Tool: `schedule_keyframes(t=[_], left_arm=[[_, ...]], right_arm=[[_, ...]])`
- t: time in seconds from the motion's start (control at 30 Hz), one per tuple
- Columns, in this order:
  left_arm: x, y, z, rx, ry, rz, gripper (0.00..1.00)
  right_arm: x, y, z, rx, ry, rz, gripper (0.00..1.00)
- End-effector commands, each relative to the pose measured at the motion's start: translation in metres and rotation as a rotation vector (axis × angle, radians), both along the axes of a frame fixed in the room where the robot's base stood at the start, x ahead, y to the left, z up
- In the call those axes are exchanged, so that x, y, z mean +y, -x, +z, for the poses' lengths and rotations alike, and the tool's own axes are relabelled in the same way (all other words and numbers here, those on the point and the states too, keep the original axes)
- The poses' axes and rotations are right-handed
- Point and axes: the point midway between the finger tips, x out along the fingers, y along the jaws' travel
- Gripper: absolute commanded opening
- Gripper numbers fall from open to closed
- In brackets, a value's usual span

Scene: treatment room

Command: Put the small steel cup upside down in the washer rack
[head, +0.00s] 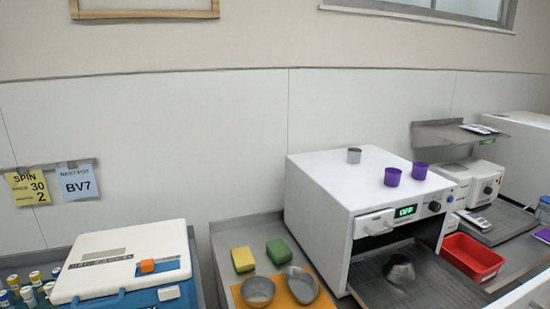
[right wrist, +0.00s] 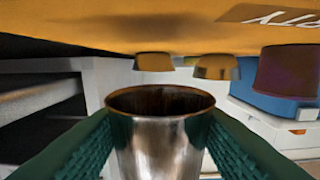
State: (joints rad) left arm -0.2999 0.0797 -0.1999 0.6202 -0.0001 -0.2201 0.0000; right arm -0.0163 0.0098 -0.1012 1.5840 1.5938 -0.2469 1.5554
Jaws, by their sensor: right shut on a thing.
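In the right wrist view my right gripper (right wrist: 160,135) is shut on the small steel cup (right wrist: 165,150), its green ribbed fingers on both sides of the wall. That view looks inverted, with the orange surface (right wrist: 120,25) at the top, so the cup appears mouth down. The head view shows no gripper. My left gripper is not seen.
A red bin (head: 472,258) is right.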

Motion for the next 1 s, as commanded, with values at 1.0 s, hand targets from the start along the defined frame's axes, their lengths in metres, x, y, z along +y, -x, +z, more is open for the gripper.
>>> schedule_keyframes(t=[1.0], left_arm=[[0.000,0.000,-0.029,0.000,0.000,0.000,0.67]], right_arm=[[0.000,0.000,-0.029,0.000,0.000,0.000,0.33]])
